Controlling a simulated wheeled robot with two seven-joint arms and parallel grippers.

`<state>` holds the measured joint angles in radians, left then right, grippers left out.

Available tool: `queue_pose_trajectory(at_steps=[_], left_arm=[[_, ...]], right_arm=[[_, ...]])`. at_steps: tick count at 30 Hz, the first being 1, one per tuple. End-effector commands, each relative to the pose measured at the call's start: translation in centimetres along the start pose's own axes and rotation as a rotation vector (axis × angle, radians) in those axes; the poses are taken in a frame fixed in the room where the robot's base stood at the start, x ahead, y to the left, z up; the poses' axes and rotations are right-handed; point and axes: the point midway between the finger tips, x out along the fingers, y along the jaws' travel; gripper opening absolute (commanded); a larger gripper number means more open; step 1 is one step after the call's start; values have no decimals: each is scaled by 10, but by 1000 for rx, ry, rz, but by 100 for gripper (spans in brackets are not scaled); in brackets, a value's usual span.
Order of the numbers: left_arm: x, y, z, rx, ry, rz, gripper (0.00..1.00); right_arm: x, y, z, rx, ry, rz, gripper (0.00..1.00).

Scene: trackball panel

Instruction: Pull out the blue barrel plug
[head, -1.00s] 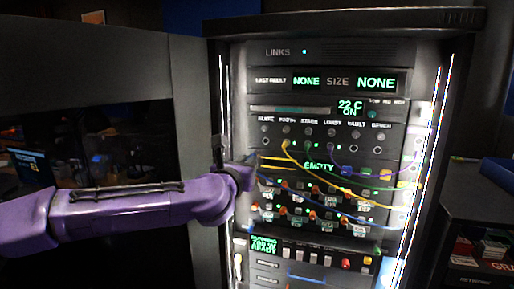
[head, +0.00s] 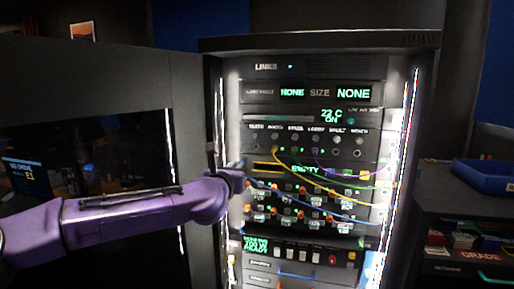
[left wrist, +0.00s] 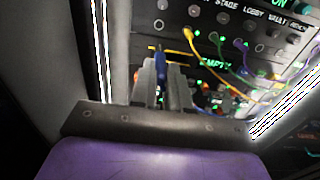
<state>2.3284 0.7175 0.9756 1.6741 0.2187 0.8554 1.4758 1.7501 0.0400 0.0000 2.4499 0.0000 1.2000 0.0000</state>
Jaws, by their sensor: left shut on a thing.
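My left gripper (head: 240,166) is at the left side of the rack's panel, in front of the cable rows. In the left wrist view its fingers (left wrist: 161,76) are shut on the slim blue barrel plug (left wrist: 160,63), which points up and away between them. Whether the plug's tip is still in a socket cannot be told. A blue cable (head: 315,204) runs from near the gripper across the panel to the lower right. My right gripper is not in view.
A yellow cable (head: 283,164) hangs from a top-row socket, with purple and green cables to its right. Bright light strips edge the rack. A dark open door (head: 185,90) stands left of it. A blue tray (head: 485,178) sits on the right.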

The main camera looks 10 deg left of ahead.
Motion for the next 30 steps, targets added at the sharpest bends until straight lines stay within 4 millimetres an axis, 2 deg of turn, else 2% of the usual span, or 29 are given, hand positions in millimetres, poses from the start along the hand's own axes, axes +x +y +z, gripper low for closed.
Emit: queue_pose_trajectory(at_steps=[15,19,30], left_arm=[[73,1,2,-1,0,-2,0],[79,1,0,-1,0,-1,0],[79,1,0,-1,0,-2,0]], right_arm=[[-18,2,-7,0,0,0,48],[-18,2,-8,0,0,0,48],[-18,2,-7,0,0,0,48]])
